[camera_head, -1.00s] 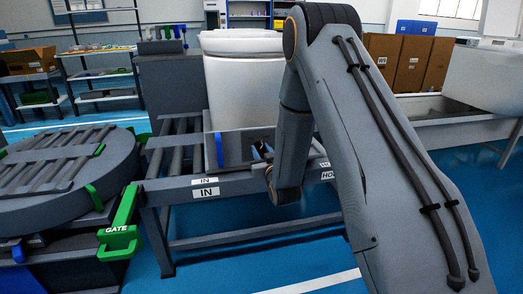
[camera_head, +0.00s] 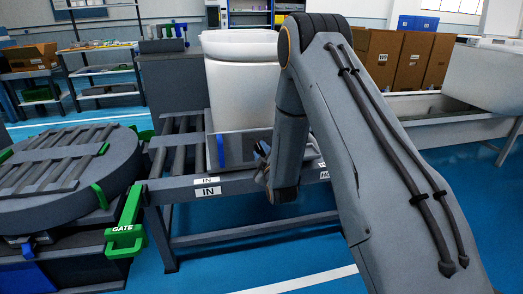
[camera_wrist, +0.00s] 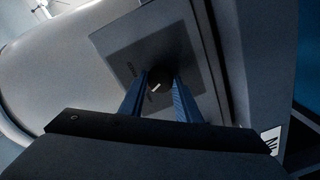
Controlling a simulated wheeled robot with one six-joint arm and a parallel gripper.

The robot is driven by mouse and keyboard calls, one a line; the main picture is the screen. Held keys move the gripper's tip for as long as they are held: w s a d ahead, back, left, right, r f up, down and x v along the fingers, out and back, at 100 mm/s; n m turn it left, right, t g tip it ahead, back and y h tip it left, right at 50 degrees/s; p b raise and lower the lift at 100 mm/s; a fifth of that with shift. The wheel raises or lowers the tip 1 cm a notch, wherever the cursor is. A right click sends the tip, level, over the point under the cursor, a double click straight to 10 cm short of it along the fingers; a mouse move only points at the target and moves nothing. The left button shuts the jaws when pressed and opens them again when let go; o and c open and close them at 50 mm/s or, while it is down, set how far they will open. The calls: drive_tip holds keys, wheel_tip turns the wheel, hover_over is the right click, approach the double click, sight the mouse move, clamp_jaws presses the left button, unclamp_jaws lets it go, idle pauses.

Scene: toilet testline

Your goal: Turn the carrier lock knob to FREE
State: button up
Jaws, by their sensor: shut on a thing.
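In the wrist view the carrier lock knob (camera_wrist: 170,66) is dark and round, on a dark square plate (camera_wrist: 118,46). It has a short pale mark near my fingertips, and the lettering on the plate is too faint to read. My gripper (camera_wrist: 161,77) has its two blue fingers on either side of the knob, shut on it. In the head view my gripper (camera_head: 261,152) is at the front of the grey carrier (camera_head: 236,148), and my arm hides the knob. A white toilet body (camera_head: 240,85) stands upright on the carrier.
The carrier is on a roller stand with an IN label (camera_head: 208,191). A green GATE handle (camera_head: 125,237) and a round roller turntable (camera_head: 65,172) are at the left. Cardboard boxes (camera_head: 411,60) stand behind my arm. Blue floor is open in front.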

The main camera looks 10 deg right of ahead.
drive_tip(key=shift+n+p, duration=0.4)
drive_tip(key=shift+n, duration=1.1)
drive_tip(key=o, duration=1.1)
drive_tip(key=shift+c, duration=0.2)
drive_tip(key=s+p, duration=0.1)
drive_tip(key=s, duration=0.7)
drive_tip(key=shift+r, duration=0.15)
drive_tip(key=shift+w, duration=0.1)
